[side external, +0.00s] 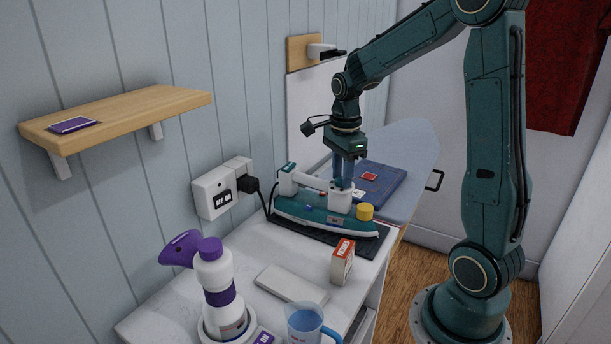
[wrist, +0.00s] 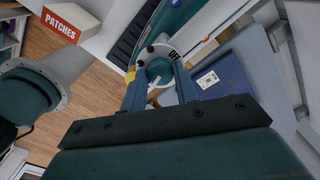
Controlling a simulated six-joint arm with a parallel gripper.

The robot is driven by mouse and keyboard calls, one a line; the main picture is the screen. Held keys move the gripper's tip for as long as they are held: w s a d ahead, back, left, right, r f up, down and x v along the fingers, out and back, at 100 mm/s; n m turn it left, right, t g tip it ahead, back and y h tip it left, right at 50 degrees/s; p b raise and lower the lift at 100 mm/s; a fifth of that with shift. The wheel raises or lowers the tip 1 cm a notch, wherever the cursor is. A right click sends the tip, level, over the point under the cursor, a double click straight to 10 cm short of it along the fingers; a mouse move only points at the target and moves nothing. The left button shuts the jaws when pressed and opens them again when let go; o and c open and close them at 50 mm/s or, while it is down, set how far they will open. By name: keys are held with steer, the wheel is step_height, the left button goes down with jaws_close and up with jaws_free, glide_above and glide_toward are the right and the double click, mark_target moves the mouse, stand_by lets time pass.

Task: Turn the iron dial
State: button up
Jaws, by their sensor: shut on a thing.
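The iron (side external: 325,218), teal and white, lies on a dark mat on the white counter; its body also shows in the wrist view (wrist: 189,18). Its dial (wrist: 154,66) is a round teal knob with a white pointer, on a white housing marked with lettering that looks like "OFF". My gripper (side external: 344,177) points straight down onto the dial from above. In the wrist view its two blue fingers (wrist: 160,78) stand on either side of the dial, shut on it. In the side view the fingers mostly hide the dial.
A yellow cap (side external: 365,211) sits close beside the dial. A small box (side external: 342,261), labelled "PATCHES" in the wrist view (wrist: 66,27), stands nearby. Folded blue cloth (side external: 385,181) lies behind. A wall socket (side external: 220,192) is left.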

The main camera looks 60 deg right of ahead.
steer(key=shift+m, duration=1.2)
steer(key=o, duration=1)
steer(key=shift+r, duration=0.15)
step_height(320, 180, up, 14)
steer(key=shift+f, duration=0.15)
